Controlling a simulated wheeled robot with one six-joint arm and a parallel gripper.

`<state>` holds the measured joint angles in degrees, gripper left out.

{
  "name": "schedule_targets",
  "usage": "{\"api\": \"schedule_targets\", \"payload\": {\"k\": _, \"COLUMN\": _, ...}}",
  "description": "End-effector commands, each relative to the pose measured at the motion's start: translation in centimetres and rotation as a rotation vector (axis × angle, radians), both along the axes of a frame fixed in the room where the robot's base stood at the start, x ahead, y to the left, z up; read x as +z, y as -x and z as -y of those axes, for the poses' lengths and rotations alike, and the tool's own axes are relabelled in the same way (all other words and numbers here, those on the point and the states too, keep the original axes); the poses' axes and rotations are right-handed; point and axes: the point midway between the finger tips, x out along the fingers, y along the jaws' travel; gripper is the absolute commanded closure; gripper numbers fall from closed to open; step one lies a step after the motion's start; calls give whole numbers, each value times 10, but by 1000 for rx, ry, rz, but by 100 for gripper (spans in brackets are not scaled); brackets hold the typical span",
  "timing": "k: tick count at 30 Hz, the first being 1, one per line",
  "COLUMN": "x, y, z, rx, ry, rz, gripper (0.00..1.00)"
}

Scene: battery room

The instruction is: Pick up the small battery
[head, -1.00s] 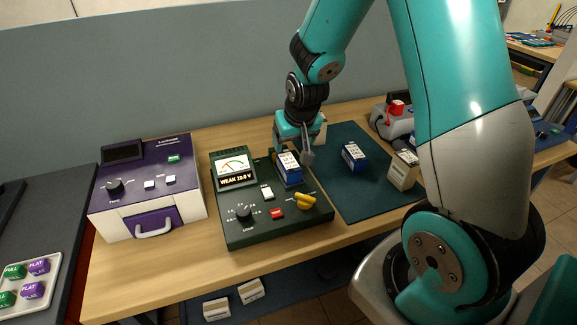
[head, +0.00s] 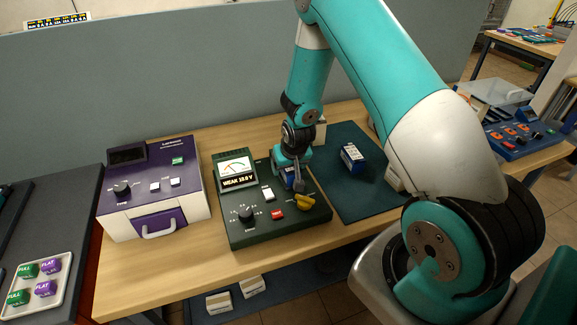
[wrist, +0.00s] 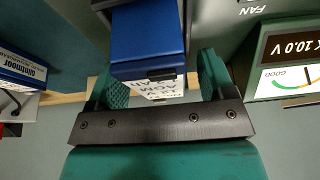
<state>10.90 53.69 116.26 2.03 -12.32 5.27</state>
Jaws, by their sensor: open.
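A blue battery with a white label (head: 288,180) stands in the dark green tester (head: 238,228), mostly hidden by my gripper in the head view. In the wrist view the blue battery (wrist: 148,38) lies between my two fingers, its white printed label partly showing. My gripper (wrist: 160,82) is open, with a finger on either side of the battery; I cannot tell whether they touch it. In the head view my gripper (head: 289,182) points down at the tester's back right. A second blue battery (head: 353,158) stands on the dark green mat (head: 343,196).
The tester's dial display (head: 237,174) reads WEAK. A yellow knob (head: 305,202) sits close to my gripper. A purple and white charger (head: 153,190) stands left. A cream box (head: 394,180) is partly behind my arm. A tray (head: 62,290) holds green and purple pieces.

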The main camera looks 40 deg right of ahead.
Motion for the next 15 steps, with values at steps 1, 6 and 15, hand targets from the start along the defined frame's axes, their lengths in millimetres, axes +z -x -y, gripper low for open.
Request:
{"api": "schedule_targets", "payload": {"k": 1, "x": -1, "y": 0, "z": 0, "rx": 0, "ry": 0, "rz": 0, "gripper": 24}}
{"api": "schedule_targets", "payload": {"k": 6, "x": -2, "y": -1, "z": 0, "rx": 0, "ry": 0, "rz": 1, "gripper": 24}}
{"api": "schedule_targets", "payload": {"k": 15, "x": -2, "y": -1, "z": 0, "rx": 0, "ry": 0, "rz": 1, "gripper": 86}}
